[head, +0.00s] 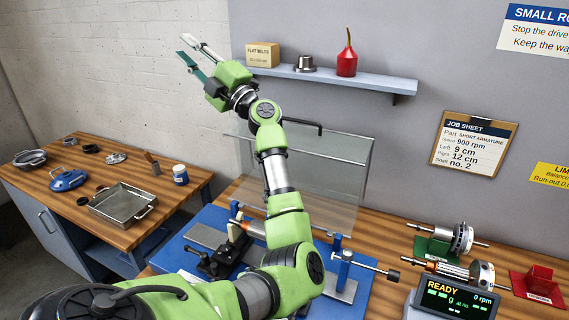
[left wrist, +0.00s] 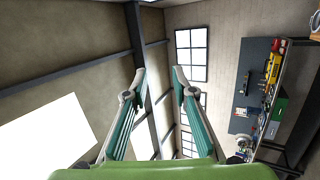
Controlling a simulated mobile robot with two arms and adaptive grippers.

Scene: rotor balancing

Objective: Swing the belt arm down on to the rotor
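My left gripper (head: 181,45) is raised high at the upper left, left of the wall shelf and far from the machine. Its two fingers are apart and empty; the left wrist view shows the gap between them (left wrist: 158,72). A blue balancing machine (head: 170,257) stands on the bench. The rotor (head: 252,229) lies across it, its middle hidden behind my left arm. Its shaft end shows at the right, by a blue support post. A black mechanism (head: 228,256) sits in front of the rotor; I cannot tell whether it is the belt arm. My right gripper is out of view.
A clear guard (head: 340,165) with a black handle stands raised behind the machine. The wall shelf (head: 390,84) holds a box, a metal part and a red oil can. Spare rotors (head: 460,240) and a READY display (head: 455,299) are at the right. A metal tray (head: 146,212) is left.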

